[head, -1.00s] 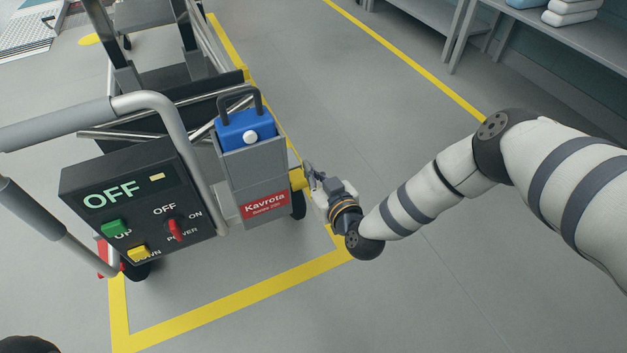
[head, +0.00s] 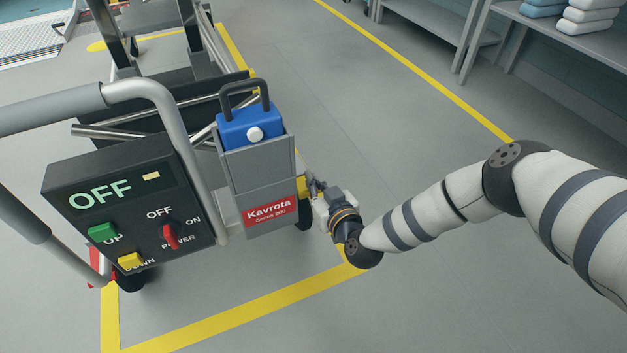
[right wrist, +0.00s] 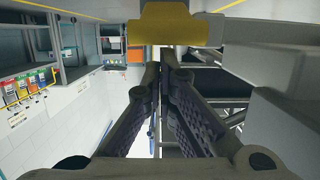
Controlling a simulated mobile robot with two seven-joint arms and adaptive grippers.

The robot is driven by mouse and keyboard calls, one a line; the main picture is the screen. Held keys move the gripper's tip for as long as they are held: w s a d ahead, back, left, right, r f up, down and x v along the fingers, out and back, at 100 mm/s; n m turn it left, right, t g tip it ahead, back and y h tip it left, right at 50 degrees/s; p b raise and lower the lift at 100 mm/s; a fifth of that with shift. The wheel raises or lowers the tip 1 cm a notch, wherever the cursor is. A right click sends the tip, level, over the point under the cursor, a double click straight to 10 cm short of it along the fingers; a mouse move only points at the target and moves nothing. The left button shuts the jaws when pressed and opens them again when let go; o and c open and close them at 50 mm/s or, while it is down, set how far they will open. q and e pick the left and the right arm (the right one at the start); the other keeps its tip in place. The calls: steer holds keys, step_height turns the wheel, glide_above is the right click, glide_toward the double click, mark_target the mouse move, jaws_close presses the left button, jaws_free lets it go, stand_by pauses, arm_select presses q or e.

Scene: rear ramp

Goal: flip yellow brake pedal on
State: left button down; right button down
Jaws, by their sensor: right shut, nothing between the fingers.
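The yellow brake pedal (head: 302,187) sticks out at the right side of the cart's grey housing (head: 262,185), low down, and is partly hidden by my right gripper (head: 314,187). In the right wrist view the yellow pedal (right wrist: 165,24) is a block at the top centre, just ahead of the fingertips. There my right gripper (right wrist: 163,58) has its fingers together with nothing between them. The tips are at the pedal's near edge; I cannot tell whether they touch it. My left gripper is not in view.
The cart's control box (head: 125,210) reads OFF and has a green button, a yellow button and a red switch. A blue battery (head: 250,126) sits in the housing. Yellow floor lines (head: 240,305) surround the cart. A shelf (head: 560,35) stands at the upper right. The floor between is clear.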

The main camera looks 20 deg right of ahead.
steer(key=shift+s+f+t+b, duration=0.25)
steer(key=shift+f+t+b, duration=0.05)
steer(key=shift+f+b, duration=0.05)
